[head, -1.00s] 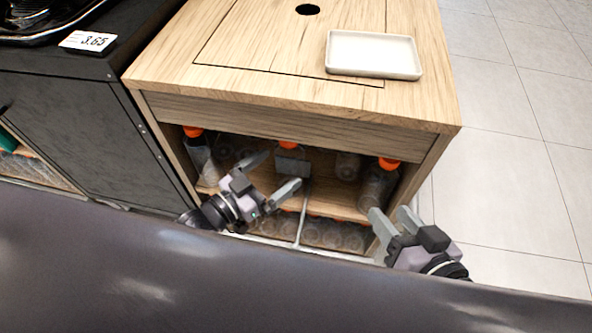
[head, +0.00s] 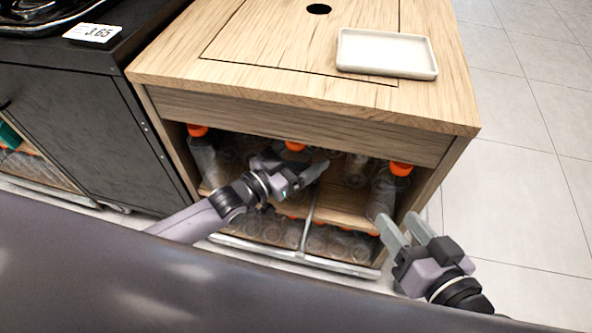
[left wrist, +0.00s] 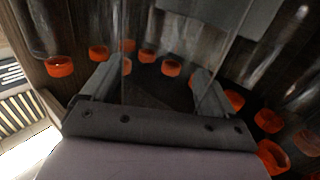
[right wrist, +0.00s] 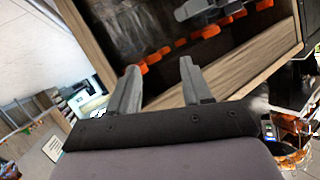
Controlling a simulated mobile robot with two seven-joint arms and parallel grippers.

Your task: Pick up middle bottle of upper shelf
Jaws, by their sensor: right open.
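The middle bottle of the upper shelf is clear with an orange cap (head: 295,146); in the head view its body is mostly hidden behind my left gripper (head: 294,170). That gripper reaches into the upper shelf opening with its fingers spread, just below the cap. In the left wrist view a clear bottle body (left wrist: 185,45) shows between and beyond the spread fingers (left wrist: 152,85); I cannot tell whether they touch it. My right gripper (head: 399,223) is open and empty, outside the cabinet at its front right corner.
Orange-capped bottles stand at the left (head: 203,155) and right (head: 390,185) of the upper shelf (head: 345,214), with others behind. Several bottles fill the lower shelf (head: 270,228). A white tray (head: 388,53) sits on the wooden top. Floor (head: 530,190) on the right is clear.

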